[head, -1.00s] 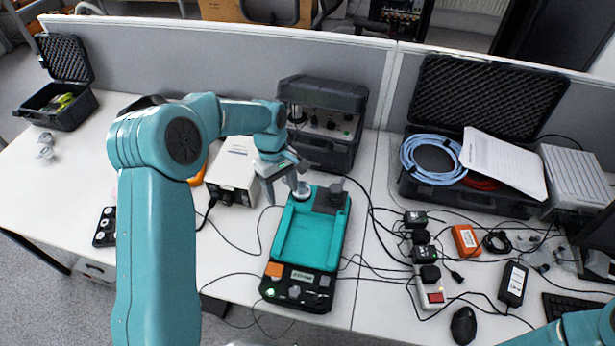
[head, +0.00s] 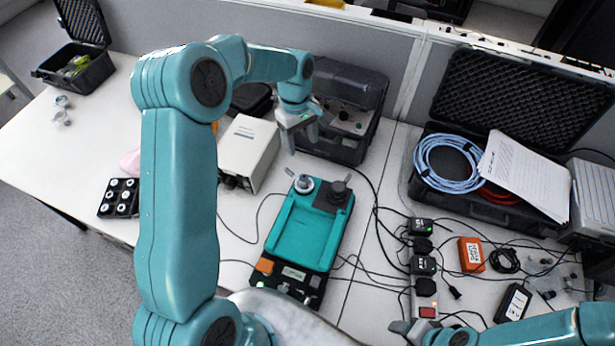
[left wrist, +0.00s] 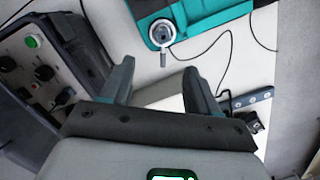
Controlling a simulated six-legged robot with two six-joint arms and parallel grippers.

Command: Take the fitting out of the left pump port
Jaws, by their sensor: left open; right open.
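The teal pump unit (head: 304,232) stands on the table. At its back left corner is a round silver port (head: 303,185) with a small grey stub sticking out. The left wrist view shows the port (left wrist: 162,33) as a pale ring with a dark centre and the stub (left wrist: 163,59). I cannot tell the fitting apart from the port's ring. A dark round knob-like part (head: 338,189) sits at the back right corner. My left gripper (head: 300,146) is open and empty behind the port, apart from it. My right gripper (head: 398,330) is open at the lower right.
A white box (head: 248,150) stands left of the pump. An open dark instrument case (head: 345,110) is behind my left gripper. Cables, a power strip and an orange box (head: 471,254) lie to the right. A black tray with round holes (head: 119,198) lies at the left.

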